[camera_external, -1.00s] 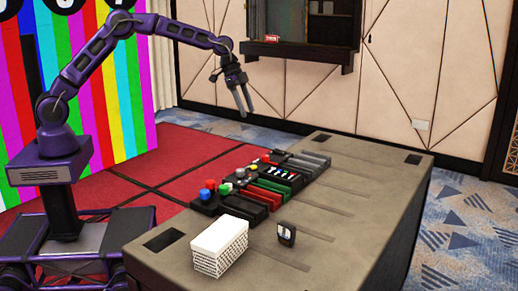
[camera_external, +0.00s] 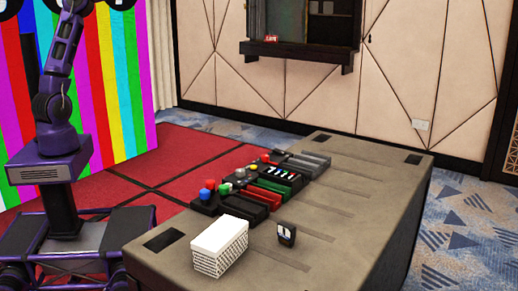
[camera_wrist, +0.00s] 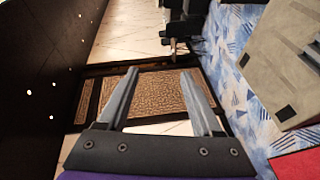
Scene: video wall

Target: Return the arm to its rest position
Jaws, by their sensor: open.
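My arm (camera_external: 56,75) is purple and black and stands at the left edge of the external view, its upper links folded upward and cut off by the top of the frame. My gripper is outside the external view. In the wrist view my gripper (camera_wrist: 160,98) shows two grey fingers spread apart, with nothing between them. Beyond the fingers are a brown patterned panel (camera_wrist: 150,92) and pale wall surfaces.
A grey table (camera_external: 340,205) stands in front of my base, with several control modules (camera_external: 245,188), a white box (camera_external: 220,245) and a small dark device (camera_external: 287,233) on it. A colour-striped wall (camera_external: 120,90) stands behind my arm. The room above the table is clear.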

